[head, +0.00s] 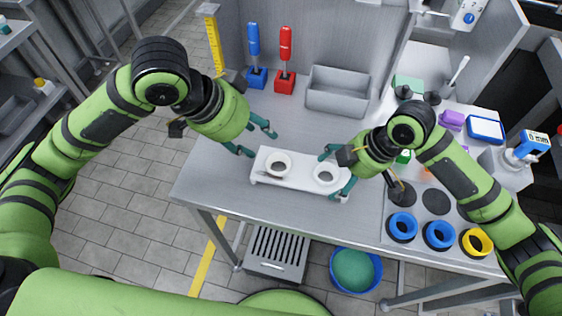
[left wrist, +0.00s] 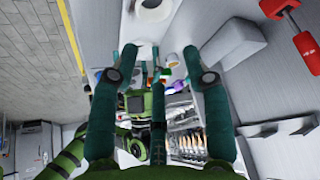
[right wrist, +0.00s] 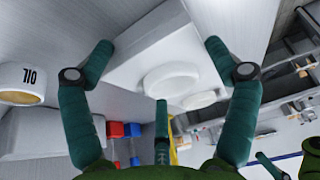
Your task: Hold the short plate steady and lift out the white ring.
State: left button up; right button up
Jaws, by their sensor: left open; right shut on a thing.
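The short white plate (head: 300,180) lies on the grey table and carries two pale round pieces. The left white ring (head: 279,163) has a brownish inside; the right white ring (head: 326,174) is beside my right gripper. My right gripper (head: 335,174) is shut across the plate's right end, one finger on each long side. The right wrist view shows the plate (right wrist: 137,58) between its fingers, with a ring (right wrist: 170,80) on it. My left gripper (head: 261,143) is open and empty, above and left of the plate's left end. The left wrist view shows one ring (left wrist: 155,8) beyond its fingertips.
A grey bin (head: 335,101), a blue tool (head: 254,45) and a red tool (head: 286,50) stand at the back. Blue rings (head: 402,226) and a yellow ring (head: 476,242) lie at the right. The table left of the plate is clear.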

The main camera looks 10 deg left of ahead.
pick_arm(q)
jog(key=shift+o, duration=0.4)
jog(key=shift+w+d+f+m+g, duration=0.15)
jog(key=shift+d+m+g, duration=0.15)
jog(key=shift+d, duration=0.25)
pick_arm(e)
jog(key=shift+s+f, duration=0.1)
pick_arm(q)
jog(key=shift+w+d+f+m+g+y, duration=0.45)
jog(key=shift+f+y, duration=0.3)
jog(key=shift+f, duration=1.1)
jog(key=shift+w+d+f+m+g+y, duration=0.35)
jog(key=shift+w+d+f+g+y, duration=0.35)
jog(key=shift+f, duration=1.2)
jog(key=shift+w+d+f+m+g+y, duration=0.35)
jog(key=shift+f+y, duration=0.5)
jog(key=shift+f, duration=1)
jog(key=shift+c, duration=0.4)
jog(key=c, duration=0.6)
jog(key=shift+r, duration=0.15)
jog(key=shift+r, duration=2.4)
pick_arm(e)
jog(key=shift+f, duration=0.1)
